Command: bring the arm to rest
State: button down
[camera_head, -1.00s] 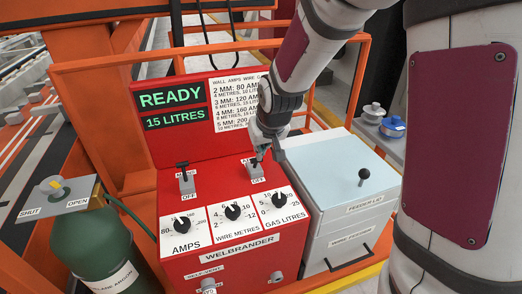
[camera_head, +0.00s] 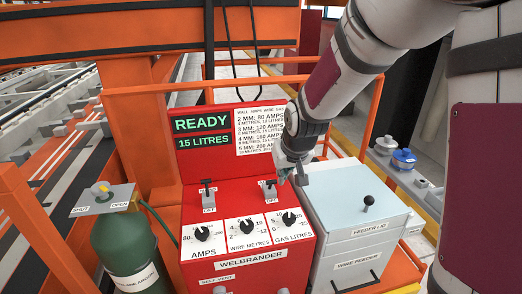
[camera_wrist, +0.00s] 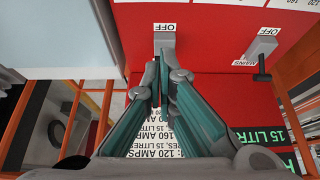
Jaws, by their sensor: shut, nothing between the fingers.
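My gripper (camera_head: 291,177) is shut and empty. In the head view it hangs just above and right of the right-hand switch (camera_head: 270,188) on the red welder (camera_head: 198,252). In the wrist view my gripper (camera_wrist: 158,68) shows its fingertips together, close to the same switch (camera_wrist: 165,42), which has an OFF label. I cannot tell whether they touch. My arm comes down from the upper right. The READY display (camera_head: 202,125) reads 15 LITRES.
A second switch (camera_head: 208,196) and three dials stand on the welder's panel. The pale wire feeder (camera_head: 340,190) with a black lid knob (camera_head: 368,201) is at the right. A green gas bottle (camera_head: 130,255) is at the left. Orange rails (camera_head: 366,110) surround the cart.

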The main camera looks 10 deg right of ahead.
jog(key=s+r, duration=1)
jog(key=s, duration=0.1)
jog(key=s+r, duration=0.4)
jog(key=s, duration=1.3)
jog(key=shift+s+r, duration=0.15)
jog(key=shift+r, duration=0.05)
